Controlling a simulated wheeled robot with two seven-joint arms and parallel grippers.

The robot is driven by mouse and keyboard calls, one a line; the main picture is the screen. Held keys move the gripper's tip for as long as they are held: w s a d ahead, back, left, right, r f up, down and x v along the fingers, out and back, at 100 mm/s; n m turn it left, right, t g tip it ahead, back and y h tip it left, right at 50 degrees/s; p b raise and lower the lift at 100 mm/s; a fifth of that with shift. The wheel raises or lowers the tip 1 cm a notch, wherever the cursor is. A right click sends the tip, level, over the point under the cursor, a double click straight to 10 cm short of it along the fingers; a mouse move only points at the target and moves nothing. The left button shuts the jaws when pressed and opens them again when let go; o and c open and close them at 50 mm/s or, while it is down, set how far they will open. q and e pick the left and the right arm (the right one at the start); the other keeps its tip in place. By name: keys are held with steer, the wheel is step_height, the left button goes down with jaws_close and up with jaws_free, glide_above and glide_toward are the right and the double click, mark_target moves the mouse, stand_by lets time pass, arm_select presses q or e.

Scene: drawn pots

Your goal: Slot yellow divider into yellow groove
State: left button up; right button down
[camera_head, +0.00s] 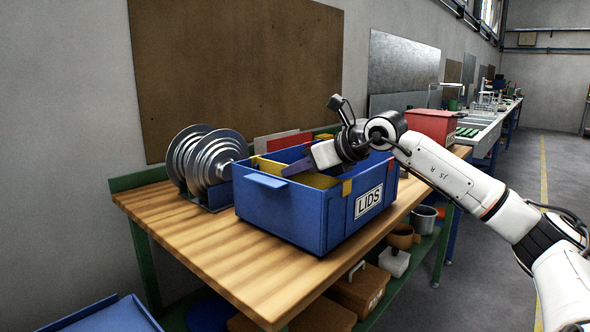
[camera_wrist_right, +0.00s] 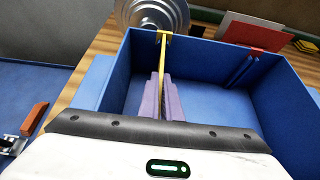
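The yellow divider (camera_head: 318,180) stands inside the blue box (camera_head: 290,215) marked LIDS. My right gripper (camera_head: 297,168) reaches down into the box with its purple fingers on both sides of the divider. In the right wrist view the divider (camera_wrist_right: 163,78) shows as a thin yellow edge between the fingers of the gripper (camera_wrist_right: 164,92). Its far end lines up with the yellow groove (camera_wrist_right: 164,34) at the box's far wall; whether it is seated there is unclear. The divider's bottom edge is hidden. My left gripper is not in view.
A rack of metal lids (camera_head: 205,165) stands just left of the box on the wooden bench (camera_head: 190,225). A red groove (camera_wrist_right: 257,51) sits on another part of the box wall. A red box (camera_head: 432,125) stands behind. The bench front left is clear.

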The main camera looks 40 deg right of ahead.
arm_select(q)
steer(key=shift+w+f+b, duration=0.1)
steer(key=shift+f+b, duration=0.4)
steer(key=shift+b, duration=0.05)
arm_select(e)
steer(key=shift+f, duration=0.7)
steer(key=c, duration=1.9)
jaws_free()
steer(key=shift+r, duration=0.1)
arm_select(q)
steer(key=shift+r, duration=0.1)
